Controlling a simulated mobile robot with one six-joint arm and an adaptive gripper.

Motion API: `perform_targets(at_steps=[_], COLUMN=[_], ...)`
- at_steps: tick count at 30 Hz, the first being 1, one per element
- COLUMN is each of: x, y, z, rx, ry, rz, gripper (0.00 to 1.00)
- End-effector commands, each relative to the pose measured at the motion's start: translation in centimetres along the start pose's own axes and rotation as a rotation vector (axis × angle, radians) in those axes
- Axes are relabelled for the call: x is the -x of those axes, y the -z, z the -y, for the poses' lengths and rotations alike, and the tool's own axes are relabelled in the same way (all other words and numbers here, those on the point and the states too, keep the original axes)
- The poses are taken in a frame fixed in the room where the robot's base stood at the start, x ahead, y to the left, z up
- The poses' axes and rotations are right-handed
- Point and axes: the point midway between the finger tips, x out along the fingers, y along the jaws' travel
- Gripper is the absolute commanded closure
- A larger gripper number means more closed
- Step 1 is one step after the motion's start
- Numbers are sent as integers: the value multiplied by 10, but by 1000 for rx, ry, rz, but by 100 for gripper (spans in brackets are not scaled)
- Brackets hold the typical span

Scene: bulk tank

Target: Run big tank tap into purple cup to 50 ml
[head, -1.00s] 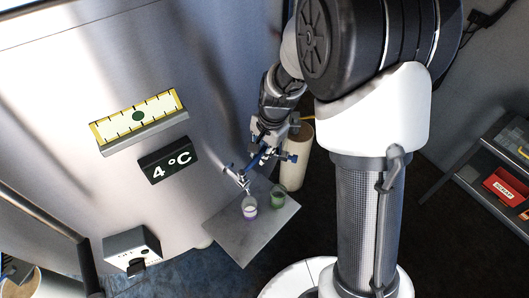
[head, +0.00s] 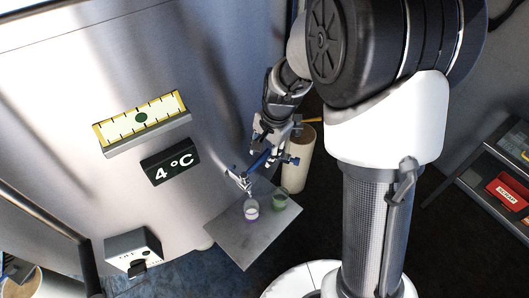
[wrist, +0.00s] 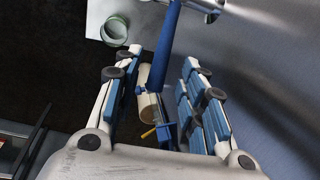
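The purple cup (head: 251,210) stands upright on a grey metal shelf (head: 243,248), below the spout of the big tank's tap (head: 238,178). Pale liquid shows in it; I cannot read its level. A green cup (head: 280,202) stands to its right. The tap's blue lever (wrist: 168,40) runs between the two fingers of my gripper (wrist: 160,62) in the wrist view. The fingers stand apart, with gaps visible on both sides of the lever. The green cup also shows at the top left of the wrist view (wrist: 115,30); the purple cup does not show there.
The steel tank (head: 70,115) fills the left, with a yellow gauge strip (head: 140,117) and a 4 °C display (head: 170,164). A pale cylinder (head: 298,165) stands behind the shelf. A rack with a red bin (head: 508,190) is at the right.

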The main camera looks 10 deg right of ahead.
Motion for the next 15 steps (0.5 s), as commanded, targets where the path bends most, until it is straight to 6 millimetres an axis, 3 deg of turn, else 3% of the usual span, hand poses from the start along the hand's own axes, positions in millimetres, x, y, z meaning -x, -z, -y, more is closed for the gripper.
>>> perform_targets(at_steps=[9, 15], x=[69, 96], y=[1, 1], z=[1, 0], rx=[0, -2], ry=[5, 2], rz=[-4, -2], gripper=[62, 62])
